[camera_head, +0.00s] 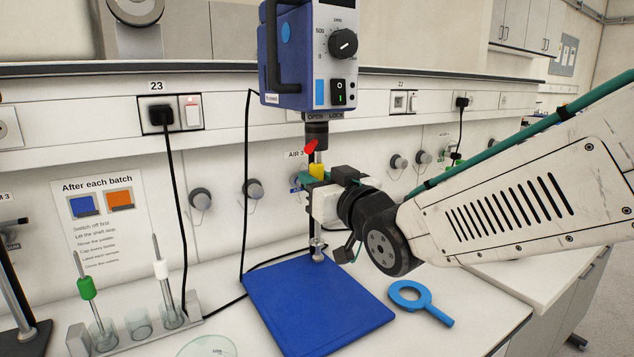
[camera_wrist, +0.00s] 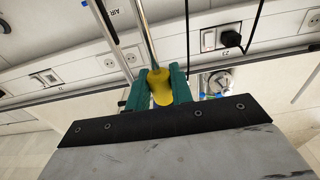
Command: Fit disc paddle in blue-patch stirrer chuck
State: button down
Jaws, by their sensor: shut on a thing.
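The blue stirrer motor (camera_head: 292,58) carries a light blue patch (camera_head: 320,92) on its front. Its dark chuck (camera_head: 316,132) hangs below, with "OPEN" and "LOCK" marked above it and a red lever (camera_head: 310,147) at its side. My gripper (camera_head: 318,176) is shut on the yellow collar (camera_head: 317,170) of a paddle, just under the chuck. The shaft's top shows above the collar, close to the chuck's mouth; I cannot tell if it has entered. In the wrist view the yellow collar (camera_wrist: 160,88) sits between the green fingers. The paddle's disc is not clearly seen.
The blue stand base (camera_head: 318,305) lies below, with a blue ring-shaped tool (camera_head: 420,302) to its right. A rack (camera_head: 135,338) at left holds paddles with green (camera_head: 86,288) and white (camera_head: 161,268) collars. Black cables run along the wall and bench.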

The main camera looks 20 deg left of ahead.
jog(key=c, duration=1.1)
grip_release()
jog(key=shift+c, duration=0.2)
jog(key=v, duration=0.7)
jog(key=d+f+m+g+h, duration=0.15)
jog(key=d+f+h, duration=0.3)
jog(key=f, duration=0.55)
jog(key=s+d+f+m+g+h, duration=0.1)
jog(key=s+d+f+g+h, duration=0.15)
jog(key=d, duration=0.45)
jog(key=s+d+f+m+g+h, duration=0.1)
jog(key=s+d+f+g+h, duration=0.1)
jog(key=d+f+h, duration=0.3)
jog(key=s+d+r+m+g+h, duration=0.1)
jog(key=s+d+r+m+g, duration=0.1)
jog(key=s+d, duration=0.6)
jog(key=s+d+r+m+g+h, duration=0.1)
jog(key=s+d+m, duration=0.3)
jog(key=s+d, duration=0.5)
jog(key=shift+d+r+g, duration=0.75)
jog(key=shift+d+g, duration=0.05)
jog(key=shift+d, duration=2.05)
